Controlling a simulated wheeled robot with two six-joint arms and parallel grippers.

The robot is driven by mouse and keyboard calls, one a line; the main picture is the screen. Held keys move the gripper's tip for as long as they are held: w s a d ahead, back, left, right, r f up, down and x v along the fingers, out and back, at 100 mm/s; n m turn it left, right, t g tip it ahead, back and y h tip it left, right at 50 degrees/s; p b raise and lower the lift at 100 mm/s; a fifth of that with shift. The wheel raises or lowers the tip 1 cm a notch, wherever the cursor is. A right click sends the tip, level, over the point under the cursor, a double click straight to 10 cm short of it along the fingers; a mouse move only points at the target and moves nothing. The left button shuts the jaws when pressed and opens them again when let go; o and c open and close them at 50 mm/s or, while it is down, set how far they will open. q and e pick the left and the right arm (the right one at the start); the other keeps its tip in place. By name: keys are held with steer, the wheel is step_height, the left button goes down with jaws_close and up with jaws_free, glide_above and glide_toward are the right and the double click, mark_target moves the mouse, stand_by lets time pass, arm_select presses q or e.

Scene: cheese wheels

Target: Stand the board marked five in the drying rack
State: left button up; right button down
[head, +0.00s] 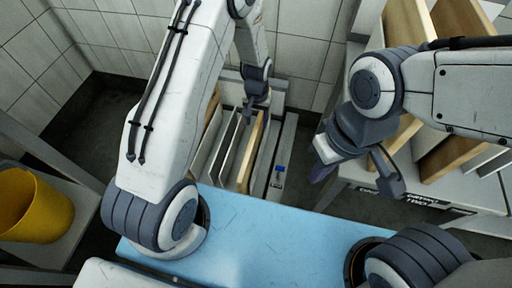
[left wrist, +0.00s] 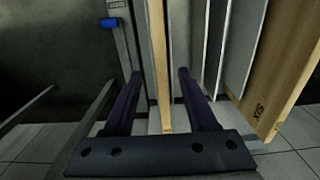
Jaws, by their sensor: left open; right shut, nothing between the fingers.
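A wooden board (head: 249,155) stands on edge in the slotted rack (head: 285,150) in the middle of the head view. My left gripper (head: 256,108) is over this rack. In the left wrist view, my left gripper (left wrist: 160,100) is open. Its fingers are on either side of a wooden board (left wrist: 159,65), with gaps. I cannot make out a five on any board. My right gripper (head: 350,180) is shut and empty, near the right-hand stand.
A blue clip (head: 279,169) sits on the rack's right side. A blue surface (head: 270,235) lies in front; a yellow bucket (head: 35,205) stands at left.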

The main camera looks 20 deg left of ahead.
mark_target(256, 128)
arm_select(q)
steer(key=f+b, duration=0.1)
steer(key=f, duration=0.1)
steer(key=f+b, duration=0.1)
steer(key=f, duration=0.2)
steer(key=shift+s+a+b, duration=0.1)
steer(key=shift+s+b, duration=0.1)
steer(key=shift+b, duration=0.1)
steer(key=shift+r, duration=0.1)
jaws_close()
stand_by(1.0)
